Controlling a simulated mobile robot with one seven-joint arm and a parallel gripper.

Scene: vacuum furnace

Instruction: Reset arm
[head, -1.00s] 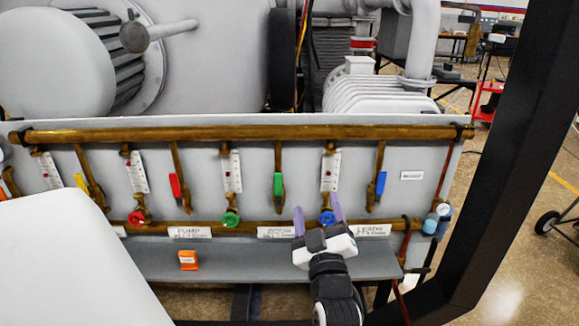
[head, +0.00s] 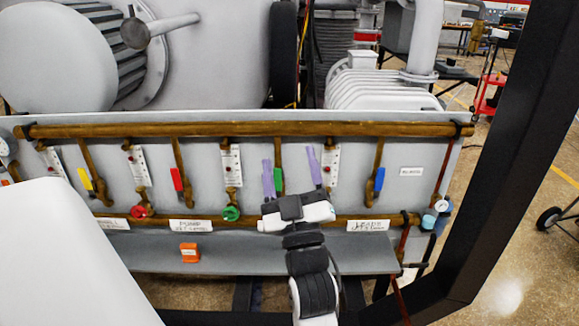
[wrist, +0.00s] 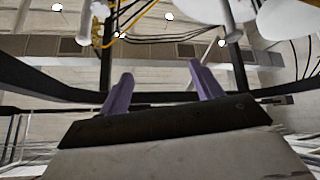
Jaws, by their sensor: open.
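My gripper (head: 291,180) is in the lower middle of the head view, in front of the grey valve panel (head: 420,150). Its two purple fingers are open, pointing up, with nothing between them that I can see held. The fingers stand either side of the green lever (head: 279,180) in the picture; I cannot tell how far in front of it they are. The blue round valve is hidden behind the gripper. In the wrist view the open fingers (wrist: 158,85) point up toward the ceiling and are empty.
The panel carries brass pipes (head: 250,130), a red round valve (head: 141,212), a green round valve (head: 231,213) and a blue lever (head: 380,179). An orange block (head: 189,252) sits on the ledge (head: 240,256). A black frame post (head: 500,150) stands at right.

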